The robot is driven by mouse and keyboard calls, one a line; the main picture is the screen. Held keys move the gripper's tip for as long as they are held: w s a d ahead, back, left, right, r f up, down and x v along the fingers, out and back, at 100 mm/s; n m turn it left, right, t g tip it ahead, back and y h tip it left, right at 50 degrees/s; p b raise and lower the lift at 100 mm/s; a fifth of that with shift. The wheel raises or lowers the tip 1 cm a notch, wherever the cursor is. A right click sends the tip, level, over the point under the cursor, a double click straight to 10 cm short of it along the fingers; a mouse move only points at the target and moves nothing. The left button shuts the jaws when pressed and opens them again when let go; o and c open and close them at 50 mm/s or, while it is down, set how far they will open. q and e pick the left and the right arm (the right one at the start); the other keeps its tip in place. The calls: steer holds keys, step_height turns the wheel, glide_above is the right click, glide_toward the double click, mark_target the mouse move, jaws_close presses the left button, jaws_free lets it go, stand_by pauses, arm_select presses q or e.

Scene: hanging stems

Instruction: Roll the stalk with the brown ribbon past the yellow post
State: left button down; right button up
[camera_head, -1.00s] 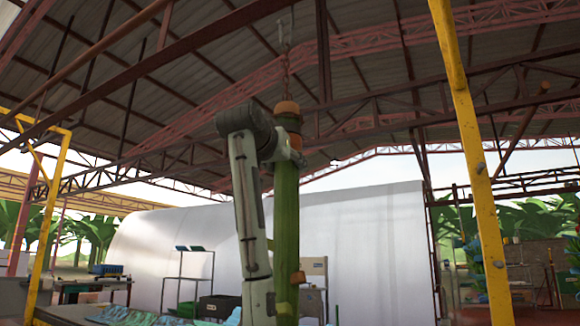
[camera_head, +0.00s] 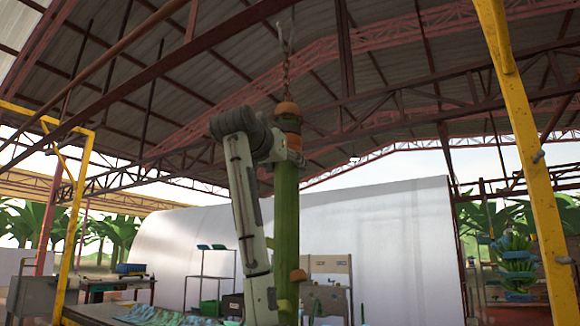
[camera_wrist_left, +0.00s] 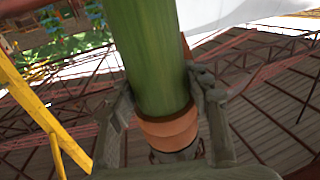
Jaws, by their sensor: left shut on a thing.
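The green stalk (camera_head: 286,215) hangs upright from a chain and hook (camera_head: 285,50). Orange-brown bands circle its top (camera_head: 287,108), and a smaller orange-brown piece (camera_head: 298,276) shows low on it. My left gripper (camera_head: 292,157) is shut on the stalk just below the top bands. In the left wrist view the stalk (camera_wrist_left: 150,45) runs between the two fingers of the gripper (camera_wrist_left: 162,95), with an orange-brown band (camera_wrist_left: 168,130) close by. The yellow post (camera_head: 525,130) stands at the right, apart from the stalk. A yellow post (camera_wrist_left: 42,112) also shows in the wrist view.
A yellow frame (camera_head: 76,215) stands at the left. A large white curved sheet (camera_head: 380,240) fills the back. Benches and a rack (camera_head: 208,268) stand low behind the stalk. A bunch of green bananas (camera_head: 515,258) hangs beyond the yellow post.

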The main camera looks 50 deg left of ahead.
arm_select(q)
steer(key=shift+r, duration=0.1)
steer(key=c, duration=0.7)
jaws_free()
steer(key=shift+s, duration=0.1)
steer(key=v, duration=1.2)
arm_select(e)
steer(key=shift+w+r, duration=0.15)
steer(key=shift+w, duration=0.1)
